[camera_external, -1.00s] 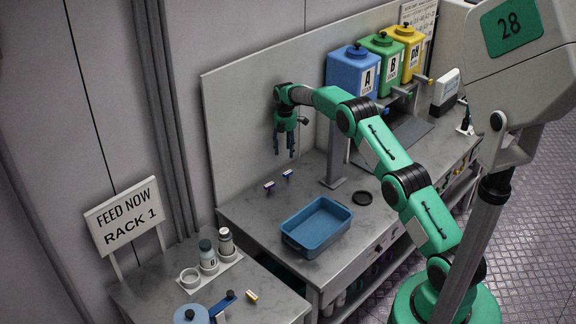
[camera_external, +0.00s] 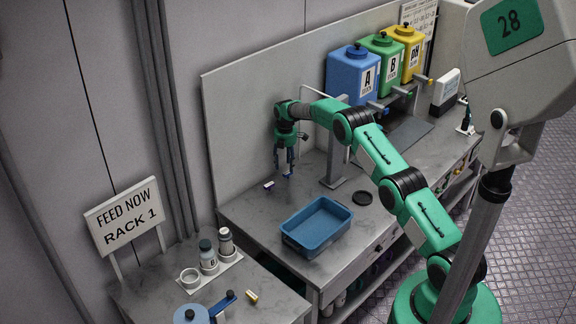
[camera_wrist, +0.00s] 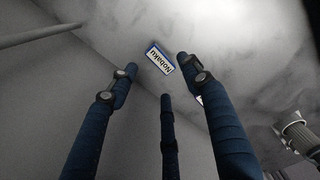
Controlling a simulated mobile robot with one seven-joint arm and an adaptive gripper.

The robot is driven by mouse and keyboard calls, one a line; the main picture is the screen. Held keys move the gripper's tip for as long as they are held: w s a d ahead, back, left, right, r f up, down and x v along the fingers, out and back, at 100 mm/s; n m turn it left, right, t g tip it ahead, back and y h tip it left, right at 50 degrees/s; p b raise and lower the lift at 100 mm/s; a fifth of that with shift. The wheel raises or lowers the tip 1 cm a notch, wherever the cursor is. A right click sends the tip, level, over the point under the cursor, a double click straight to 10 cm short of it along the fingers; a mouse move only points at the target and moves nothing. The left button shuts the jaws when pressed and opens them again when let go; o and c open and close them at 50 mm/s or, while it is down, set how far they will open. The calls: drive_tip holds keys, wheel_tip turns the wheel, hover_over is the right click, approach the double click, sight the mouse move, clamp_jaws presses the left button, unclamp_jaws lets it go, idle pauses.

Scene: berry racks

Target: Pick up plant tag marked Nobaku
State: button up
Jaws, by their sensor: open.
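A plant tag marked Nobaku (camera_wrist: 161,60), white with a blue edge, lies on the grey bench top (camera_external: 240,208). In the wrist view it is just beyond my open fingertips, in the gap between the left and right fingers. A sliver of a second white thing (camera_wrist: 200,99) is mostly hidden behind the right finger. In the external view, two small tags lie on the bench: one tag (camera_external: 268,185) left of my gripper (camera_external: 283,167) and another tag (camera_external: 288,175) at its fingertips. I cannot read either there. My gripper points down, open and empty.
A blue tray (camera_external: 318,226) and a black round disc (camera_external: 362,198) are on the bench to the right. A grey post (camera_external: 333,160) stands just right of my gripper. The back panel (camera_external: 235,130) rises close behind the tags.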

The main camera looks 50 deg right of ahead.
sight(288, 176)
drive_tip(key=shift+f, duration=0.25)
drive_tip(key=shift+f, duration=0.1)
drive_tip(key=shift+d+f+p, duration=0.15)
drive_tip(key=shift+f+p, duration=0.2)
drive_tip(key=shift+f, duration=2.15)
drive_tip(key=shift+s, duration=0.1)
drive_tip(key=c, duration=0.9)
